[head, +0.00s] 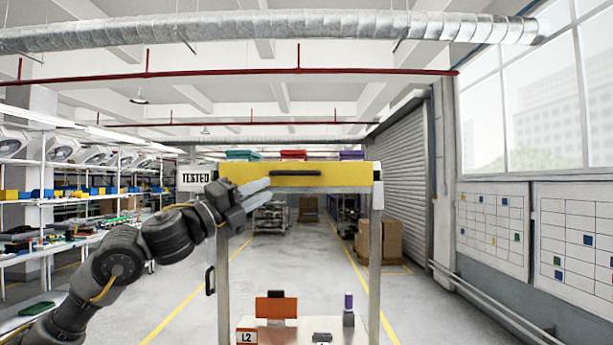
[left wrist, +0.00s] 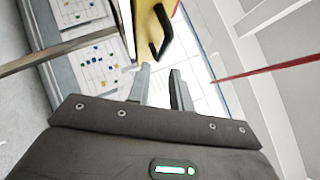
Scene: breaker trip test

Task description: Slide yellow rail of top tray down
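The yellow rail (head: 345,174) spans the front of the top tray, between two grey posts, with a dark handle (head: 296,172) at its middle. In the left wrist view, the yellow rail (left wrist: 147,22) and its dark handle (left wrist: 161,32) lie beyond the fingertips. My left gripper (head: 268,190) is in front of the rail's lower left part, its fingers pointing right, left of the handle. In the left wrist view my left gripper (left wrist: 160,78) has its fingers apart with nothing between them. My right gripper is not in view.
Teal, red (head: 293,154) and purple bins show above the rail. The lower shelf (head: 262,323) holds an orange block (head: 276,306), a purple-topped piece (head: 348,310) and an L2 label (head: 246,337). The space between rail and lower shelf is open.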

